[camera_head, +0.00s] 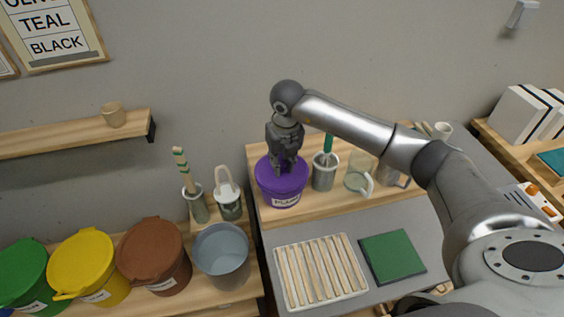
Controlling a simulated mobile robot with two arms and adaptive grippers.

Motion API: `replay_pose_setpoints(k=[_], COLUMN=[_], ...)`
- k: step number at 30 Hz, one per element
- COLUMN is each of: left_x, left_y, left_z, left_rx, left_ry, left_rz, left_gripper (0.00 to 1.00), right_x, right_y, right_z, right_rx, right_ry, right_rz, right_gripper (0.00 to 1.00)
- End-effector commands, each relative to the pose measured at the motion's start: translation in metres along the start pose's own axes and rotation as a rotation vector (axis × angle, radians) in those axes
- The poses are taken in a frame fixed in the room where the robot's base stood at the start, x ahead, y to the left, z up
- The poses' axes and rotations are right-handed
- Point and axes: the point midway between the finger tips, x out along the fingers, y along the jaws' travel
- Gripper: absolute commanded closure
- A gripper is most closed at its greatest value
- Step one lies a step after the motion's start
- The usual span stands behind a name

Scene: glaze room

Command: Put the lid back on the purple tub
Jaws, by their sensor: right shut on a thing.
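The purple tub (283,198) stands on the raised wooden shelf behind the grey work surface, with a white label on its front. A purple lid (267,174) lies over its mouth and looks about level. I cannot tell whether it is fully seated. My right gripper (285,168) points down over the lid and is shut on it near its middle. The fingers hide the part they grip. My left gripper is not in view.
Close right of the tub stand a metal cup (325,176) with a green-handled tool and a clear jug (358,178). Left are a pale-handled brush in a pot (197,206), an open grey-blue bucket (221,256) and brown (153,256), yellow (90,266) and green tubs (24,273). A slatted rack (318,272) lies in front.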

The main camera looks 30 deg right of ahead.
Motion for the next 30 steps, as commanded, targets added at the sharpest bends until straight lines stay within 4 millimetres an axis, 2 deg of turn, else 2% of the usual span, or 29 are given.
replay_pose_setpoints(k=[30], left_x=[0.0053], left_y=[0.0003], left_z=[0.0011], left_rx=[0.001], left_ry=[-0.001], left_rz=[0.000], left_gripper=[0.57], right_x=[0.0030], right_y=[0.0000], right_z=[-0.0006], right_rx=[0.000], right_ry=[0.000], right_rz=[0.000], right_gripper=[1.00])
